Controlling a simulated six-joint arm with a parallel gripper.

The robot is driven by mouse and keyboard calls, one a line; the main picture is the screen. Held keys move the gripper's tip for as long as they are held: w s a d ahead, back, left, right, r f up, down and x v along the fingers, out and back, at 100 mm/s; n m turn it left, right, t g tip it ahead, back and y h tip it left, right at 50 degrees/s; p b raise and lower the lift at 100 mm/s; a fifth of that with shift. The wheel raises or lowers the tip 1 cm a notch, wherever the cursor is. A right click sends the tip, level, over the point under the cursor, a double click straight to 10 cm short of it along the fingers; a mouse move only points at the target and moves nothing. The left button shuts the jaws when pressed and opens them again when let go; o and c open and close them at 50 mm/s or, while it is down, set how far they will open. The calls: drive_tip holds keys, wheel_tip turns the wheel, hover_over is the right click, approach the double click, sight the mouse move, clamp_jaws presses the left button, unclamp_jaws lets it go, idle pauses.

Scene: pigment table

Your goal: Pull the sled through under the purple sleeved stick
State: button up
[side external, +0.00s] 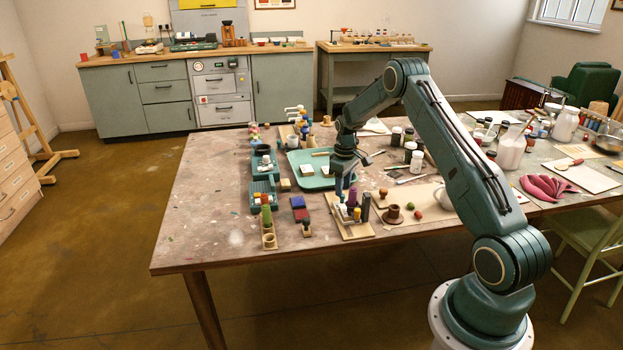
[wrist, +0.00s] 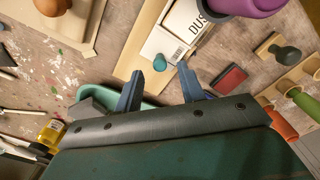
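The sled appears to be a white piece lettered "DUS" (wrist: 185,30) with a small teal knob (wrist: 161,62), lying on a pale wooden board in the wrist view. My gripper (wrist: 160,68) is open, with the knob between its blue fingertips in the picture; I cannot tell whether the fingers are down around it or above it. A large purple sleeve (wrist: 248,5) is cut off at the top edge.
Red and blue pads (side external: 301,215), a small stamp (side external: 306,228) and a peg rack (side external: 269,241) lie to the left.

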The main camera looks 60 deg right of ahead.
drive_tip(key=shift+f, duration=1.15)
clamp_jaws()
